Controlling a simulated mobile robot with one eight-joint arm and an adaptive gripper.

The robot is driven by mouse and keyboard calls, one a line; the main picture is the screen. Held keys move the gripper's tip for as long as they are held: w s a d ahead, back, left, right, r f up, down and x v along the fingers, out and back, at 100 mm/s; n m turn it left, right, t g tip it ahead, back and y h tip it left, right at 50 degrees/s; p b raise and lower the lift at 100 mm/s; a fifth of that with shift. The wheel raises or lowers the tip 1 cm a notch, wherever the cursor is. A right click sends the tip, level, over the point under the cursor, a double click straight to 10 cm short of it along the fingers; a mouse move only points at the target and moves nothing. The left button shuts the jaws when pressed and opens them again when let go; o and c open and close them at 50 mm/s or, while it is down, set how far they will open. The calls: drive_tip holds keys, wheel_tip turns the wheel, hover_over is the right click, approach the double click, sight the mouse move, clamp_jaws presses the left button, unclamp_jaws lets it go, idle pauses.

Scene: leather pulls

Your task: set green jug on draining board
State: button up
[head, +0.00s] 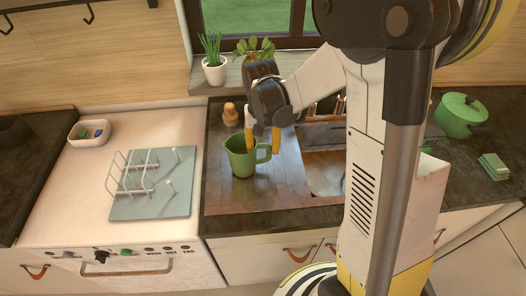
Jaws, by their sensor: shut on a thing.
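The green jug (240,160) is upright over the brown, wood-like draining board (285,185), left of the sink (325,172). Its handle is on the right. My gripper (262,142) reaches down from above and is shut on the jug, with one yellow finger at the rim and another near the handle. The exact contact is small and partly hidden. I cannot tell whether the jug's base touches the board. My arm hides part of the sink.
A small brown bottle (230,112) stands behind the jug. A grey-green mat with a white rack (150,185) lies to the left, with a white dish (90,133) behind it. A green pot (461,116) and a green block (493,166) are at right. The front of the board is clear.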

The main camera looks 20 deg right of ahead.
drive_tip(key=shift+f, duration=0.4)
drive_tip(key=shift+r, duration=0.15)
drive_tip(key=o, duration=1)
drive_tip(key=shift+f, duration=0.25)
drive_tip(key=o, duration=0.3)
drive_tip(key=shift+o, duration=0.2)
drive_tip(key=shift+r, duration=0.1)
